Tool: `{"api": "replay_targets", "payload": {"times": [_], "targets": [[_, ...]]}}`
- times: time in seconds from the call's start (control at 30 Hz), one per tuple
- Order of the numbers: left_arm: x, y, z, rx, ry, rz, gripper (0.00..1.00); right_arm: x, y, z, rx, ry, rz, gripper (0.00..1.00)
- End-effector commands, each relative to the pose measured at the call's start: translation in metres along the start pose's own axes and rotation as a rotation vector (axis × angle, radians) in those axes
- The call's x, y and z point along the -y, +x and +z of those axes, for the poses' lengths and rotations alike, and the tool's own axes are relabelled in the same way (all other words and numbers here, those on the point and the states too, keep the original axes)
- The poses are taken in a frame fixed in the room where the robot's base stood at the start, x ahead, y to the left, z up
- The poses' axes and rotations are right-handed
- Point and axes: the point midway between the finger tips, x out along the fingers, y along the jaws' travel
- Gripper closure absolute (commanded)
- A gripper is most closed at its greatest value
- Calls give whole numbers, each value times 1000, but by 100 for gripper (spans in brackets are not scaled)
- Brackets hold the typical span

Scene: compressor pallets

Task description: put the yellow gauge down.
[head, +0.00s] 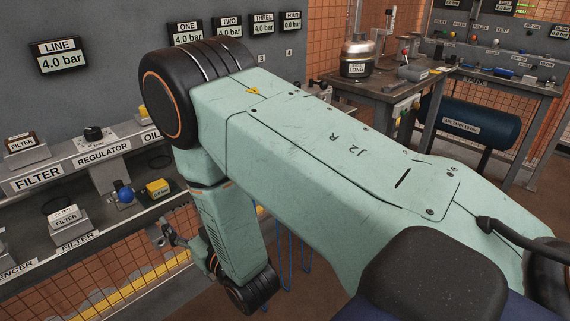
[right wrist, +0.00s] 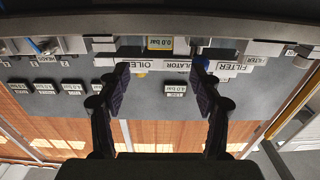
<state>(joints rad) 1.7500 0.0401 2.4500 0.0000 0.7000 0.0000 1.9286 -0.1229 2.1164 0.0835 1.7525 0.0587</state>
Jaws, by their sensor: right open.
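The yellow gauge (head: 158,188) sits on a dark pad on the lower shelf, just right of a blue knob. In the right wrist view the yellow-framed gauge (right wrist: 160,42) reads 0.0 bar and shows in the gap between my fingers, apart from both. My right gripper (head: 172,236) is open and empty, in front of the shelf edge and lower in the picture than the gauge. Its two dark spread fingers also show in the right wrist view (right wrist: 160,75). My left gripper is not in view.
The blue knob (head: 125,193) stands close to the gauge. A filter block (head: 66,218) sits further left on the shelf. The labelled upper ledge (head: 100,153) runs above. A workbench (head: 385,92) and a blue air tank (head: 470,125) stand at the right.

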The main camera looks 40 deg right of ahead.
Motion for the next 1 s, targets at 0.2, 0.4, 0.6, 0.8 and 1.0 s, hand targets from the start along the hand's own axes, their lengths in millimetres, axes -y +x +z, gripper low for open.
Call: {"api": "replay_targets", "payload": {"times": [0.2, 0.4, 0.6, 0.8, 1.0], "targets": [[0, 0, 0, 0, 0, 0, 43, -14, -46, 81, 343, 3, 30, 35], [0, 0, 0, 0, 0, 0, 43, -26, -174, 185, 930, 21, 58, 35], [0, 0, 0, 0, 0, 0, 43, -24, -304, 219, 1388, 49, 58, 35], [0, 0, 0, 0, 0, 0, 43, -21, -355, 220, 1562, 62, 51, 35], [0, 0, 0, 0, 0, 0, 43, -21, -357, 220, 1569, 62, 50, 35]]}}
